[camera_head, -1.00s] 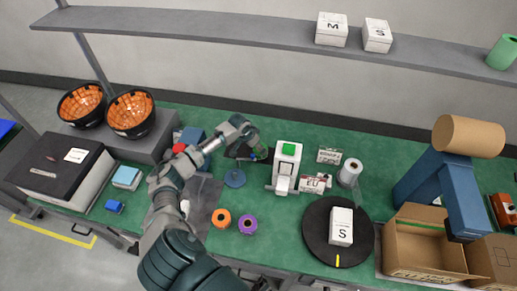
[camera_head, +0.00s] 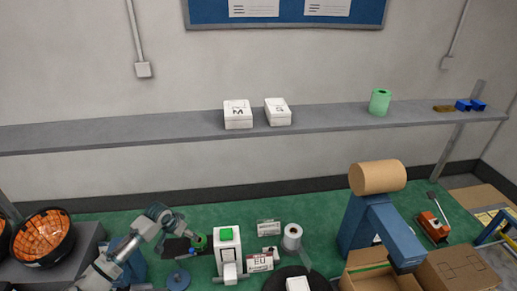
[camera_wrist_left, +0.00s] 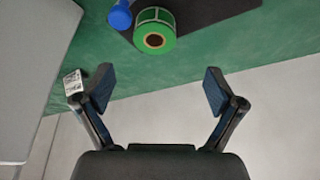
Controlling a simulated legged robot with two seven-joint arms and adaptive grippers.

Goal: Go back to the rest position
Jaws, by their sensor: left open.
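My left arm comes in from the lower left of the head view. My right gripper is not in view.
A white device with a green top (camera_head: 229,250) stands right of the gripper. Farther right are a white roll (camera_head: 292,236), a blue stand with a brown roll (camera_head: 377,178) and an open carton (camera_head: 372,277). An orange-lined black bowl (camera_head: 43,237) is at left. A grey shelf (camera_head: 340,118) runs above.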

